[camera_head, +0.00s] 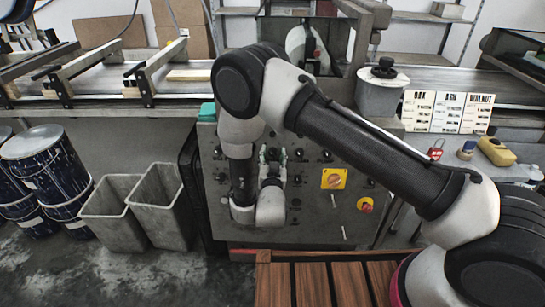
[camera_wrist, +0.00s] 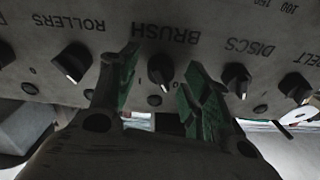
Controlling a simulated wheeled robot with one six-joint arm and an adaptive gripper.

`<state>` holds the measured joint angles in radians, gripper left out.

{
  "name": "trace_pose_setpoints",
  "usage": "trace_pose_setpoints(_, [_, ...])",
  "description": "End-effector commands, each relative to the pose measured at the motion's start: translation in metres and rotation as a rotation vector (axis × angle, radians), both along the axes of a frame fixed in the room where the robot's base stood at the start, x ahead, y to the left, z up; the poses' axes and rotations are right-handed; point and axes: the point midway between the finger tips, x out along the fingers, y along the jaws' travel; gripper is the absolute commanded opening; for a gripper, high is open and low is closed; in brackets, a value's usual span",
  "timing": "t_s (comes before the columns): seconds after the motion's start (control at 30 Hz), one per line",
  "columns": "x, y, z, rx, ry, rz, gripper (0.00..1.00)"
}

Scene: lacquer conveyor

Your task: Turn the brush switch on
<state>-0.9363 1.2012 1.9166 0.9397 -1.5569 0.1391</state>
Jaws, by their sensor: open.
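The brush switch (camera_wrist: 160,70) is a small black rotary knob below the word BRUSH on the grey control panel (camera_head: 310,208). In the wrist view it shows between the two green-lined fingers of my gripper (camera_wrist: 162,84). The fingers are spread, one on each side of the knob, and nothing is held. A pale pointer mark shows on the knob, but its exact setting is hard to read. Whether the fingers touch the knob cannot be told. In the head view my gripper (camera_head: 272,160) is at the panel's upper left, and it hides the knob there.
Similar knobs flank it: ROLLERS (camera_wrist: 72,62) on the left, DISCS (camera_wrist: 236,80) and BELT (camera_wrist: 295,87) on the right. A yellow-plated red switch (camera_head: 334,179) and a red button (camera_head: 366,204) sit farther right on the panel. Grey bins (camera_head: 158,207) stand left of the panel.

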Motion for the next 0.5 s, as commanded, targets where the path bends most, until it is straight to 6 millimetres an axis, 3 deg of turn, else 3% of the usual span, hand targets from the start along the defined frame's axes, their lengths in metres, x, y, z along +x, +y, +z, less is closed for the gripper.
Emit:
trace_pose_setpoints(0.07, [-0.0002, 0.0001, 0.0000, 0.000, 0.000, 0.000, 0.48])
trace_pose_setpoints(0.33, [-0.0004, 0.0001, 0.0000, 0.000, 0.000, 0.000, 0.03])
trace_pose_setpoints(0.5, [-0.0005, 0.0000, 0.0000, 0.003, 0.000, -0.001, 0.03])
